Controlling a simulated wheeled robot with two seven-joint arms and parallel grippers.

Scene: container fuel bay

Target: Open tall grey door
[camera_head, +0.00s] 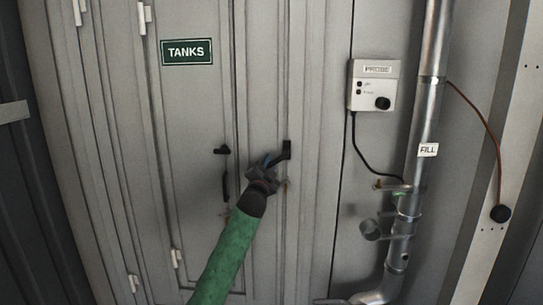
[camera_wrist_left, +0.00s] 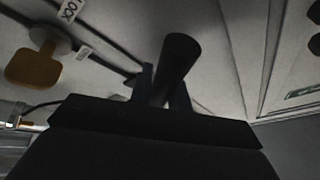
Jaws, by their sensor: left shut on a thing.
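The tall grey door (camera_head: 187,115) with a green TANKS sign (camera_head: 187,52) stands in the middle left of the head view and looks closed. A black handle (camera_head: 287,149) shows on its right part, and its dark bar fills the middle of the left wrist view (camera_wrist_left: 182,58). My left gripper (camera_head: 266,168), on a green-sleeved arm, is shut on this handle. In the left wrist view the fingers (camera_wrist_left: 163,88) sit on both sides of the bar and partly hide it. My right gripper is in neither view.
A second black handle (camera_head: 225,180) is left of my gripper. A grey PROBE box (camera_head: 374,86) with a cable hangs on the wall at right. A metal pipe (camera_head: 427,100) with a FILL label runs beside it. A brown knob-like tag (camera_wrist_left: 34,68) shows in the wrist view.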

